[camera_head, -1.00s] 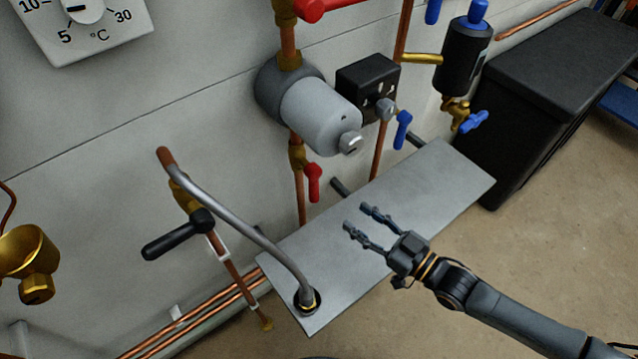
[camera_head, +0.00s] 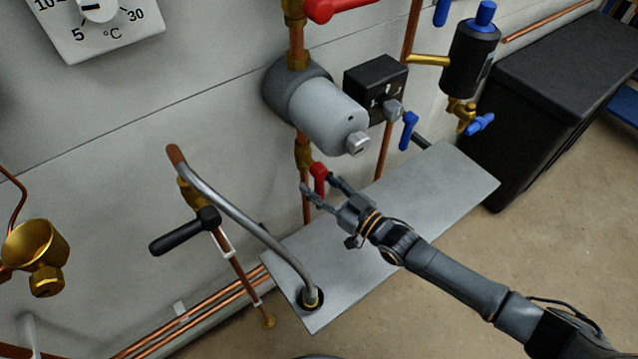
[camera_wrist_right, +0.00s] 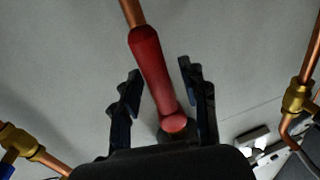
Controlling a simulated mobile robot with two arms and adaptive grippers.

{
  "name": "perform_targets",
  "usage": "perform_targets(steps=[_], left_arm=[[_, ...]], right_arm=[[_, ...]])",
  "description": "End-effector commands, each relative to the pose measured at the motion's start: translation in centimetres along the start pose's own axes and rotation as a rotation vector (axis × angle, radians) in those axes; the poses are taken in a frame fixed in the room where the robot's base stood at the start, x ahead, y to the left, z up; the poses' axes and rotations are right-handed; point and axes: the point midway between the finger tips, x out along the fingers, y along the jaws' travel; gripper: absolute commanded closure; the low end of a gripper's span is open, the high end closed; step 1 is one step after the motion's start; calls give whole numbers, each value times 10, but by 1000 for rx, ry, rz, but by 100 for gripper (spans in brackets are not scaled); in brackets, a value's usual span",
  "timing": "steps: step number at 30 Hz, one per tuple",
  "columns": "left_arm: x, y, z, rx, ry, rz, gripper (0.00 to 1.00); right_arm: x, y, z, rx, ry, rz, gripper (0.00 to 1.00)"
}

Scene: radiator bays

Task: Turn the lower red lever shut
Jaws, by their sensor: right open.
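The lower red lever (camera_head: 319,176) hangs down along the copper pipe below the grey pump (camera_head: 325,108). In the right wrist view the red lever (camera_wrist_right: 155,75) stands between the two fingers. My right gripper (camera_head: 318,186) is open, with one finger on each side of the lever in the head view. The wrist view shows gaps between the lever and both fingers of the gripper (camera_wrist_right: 158,90). The upper red lever (camera_head: 345,8) is at the top edge of the head view, above the pump. My left gripper is not in view.
A grey metal shelf (camera_head: 425,190) lies below the gripper, with a bent grey hose (camera_head: 240,222) at its left end. A black box (camera_head: 375,85) and a blue lever (camera_head: 408,130) are right of the pump. A black bin (camera_head: 545,90) stands further right.

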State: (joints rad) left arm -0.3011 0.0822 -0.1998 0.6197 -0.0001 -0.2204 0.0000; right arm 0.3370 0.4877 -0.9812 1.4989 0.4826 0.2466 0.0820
Motion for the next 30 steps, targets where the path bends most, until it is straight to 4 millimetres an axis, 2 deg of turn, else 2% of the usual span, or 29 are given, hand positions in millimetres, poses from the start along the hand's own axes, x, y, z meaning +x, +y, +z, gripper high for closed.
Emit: perform_targets(steps=[6, 12, 13, 23, 30], left_arm=[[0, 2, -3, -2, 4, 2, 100], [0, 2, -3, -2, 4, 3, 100], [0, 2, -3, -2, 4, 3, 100], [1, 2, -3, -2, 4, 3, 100], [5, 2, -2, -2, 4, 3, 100]], right_arm=[[0, 0, 0, 0, 0, 0, 56], [0, 0, 0, 0, 0, 0, 97], [0, 0, 0, 0, 0, 0, 100], [0, 0, 1, 7, 1, 0, 100], [0, -4, 2, 84, 15, 0, 100]])
